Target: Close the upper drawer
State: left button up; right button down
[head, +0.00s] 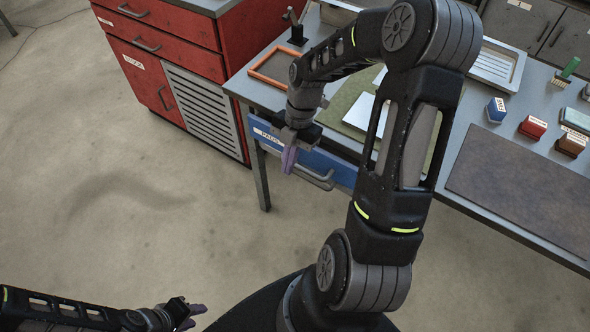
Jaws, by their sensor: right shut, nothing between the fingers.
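A blue drawer (264,131) with a paper label and a grey bar handle (318,181) sits under the front edge of the grey table. Whether it stands slightly out is hard to tell, as my right arm covers part of it.
A red cabinet (185,62) with drawers and a slatted grey panel stands left of the table. On the table are an orange frame (272,67), a white tray (496,66), several small blocks and a brown mat (520,185). The floor at left is clear.

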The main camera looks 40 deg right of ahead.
pick_arm(q)
jog(key=shift+w+f, duration=0.25)
jog(key=shift+f, duration=0.2)
pick_arm(e)
jog(key=v, duration=0.7)
jog(key=shift+w, duration=0.3)
jog(key=shift+d, duration=0.1)
